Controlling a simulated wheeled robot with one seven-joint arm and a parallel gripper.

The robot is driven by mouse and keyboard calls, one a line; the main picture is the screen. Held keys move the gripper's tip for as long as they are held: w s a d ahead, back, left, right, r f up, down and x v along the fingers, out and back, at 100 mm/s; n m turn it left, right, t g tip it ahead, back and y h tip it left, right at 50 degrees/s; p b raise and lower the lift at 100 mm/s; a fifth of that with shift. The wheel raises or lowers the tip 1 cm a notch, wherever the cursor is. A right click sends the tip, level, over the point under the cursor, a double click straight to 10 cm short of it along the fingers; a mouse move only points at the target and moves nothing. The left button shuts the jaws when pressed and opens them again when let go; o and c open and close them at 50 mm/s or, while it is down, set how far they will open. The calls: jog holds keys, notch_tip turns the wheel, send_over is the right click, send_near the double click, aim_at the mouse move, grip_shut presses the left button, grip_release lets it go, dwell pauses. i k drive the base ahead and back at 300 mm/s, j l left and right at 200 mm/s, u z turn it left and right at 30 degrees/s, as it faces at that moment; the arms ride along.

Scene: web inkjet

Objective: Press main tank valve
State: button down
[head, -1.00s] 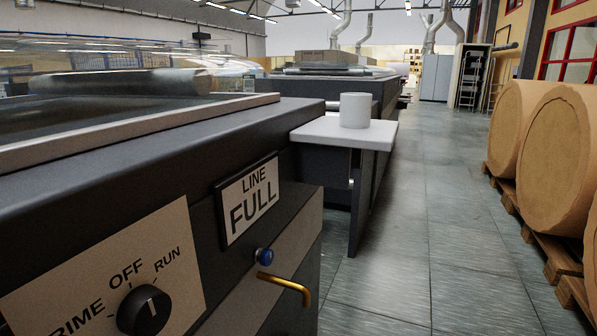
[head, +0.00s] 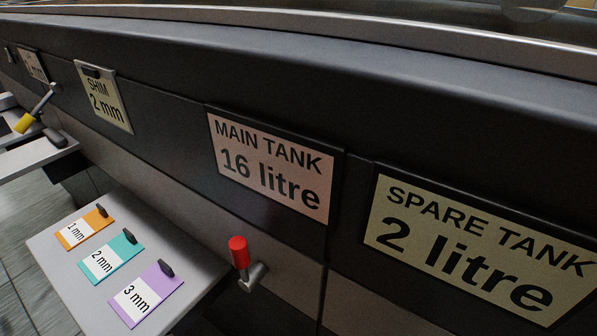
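The main tank sign (head: 270,168), pinkish with "MAIN TANK 16 litre", is on the dark machine front near the middle of the head view. Below it and to its left a valve with a red grip (head: 239,251) sticks up from a grey metal elbow (head: 254,277) on the machine's lower front. The valve stands nearly upright. The spare tank sign (head: 480,245), "2 litre", is to the right; no valve shows under it in the frame. My gripper is not in view.
A grey shelf (head: 60,262) at lower left holds orange, teal (head: 110,255) and purple shim tags marked 1, 2 and 3 mm. A "SHIM 2 mm" sign (head: 104,97) and a yellow-tipped lever (head: 38,110) are farther left. Floor shows at the left edge.

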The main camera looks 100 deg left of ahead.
aim_at(249, 278)
jog(key=u, duration=1.5)
jog(key=k+j+u, duration=0.15)
jog(key=k, duration=0.2)
jog(key=k+j+u, duration=0.1)
jog(key=k, duration=0.2)
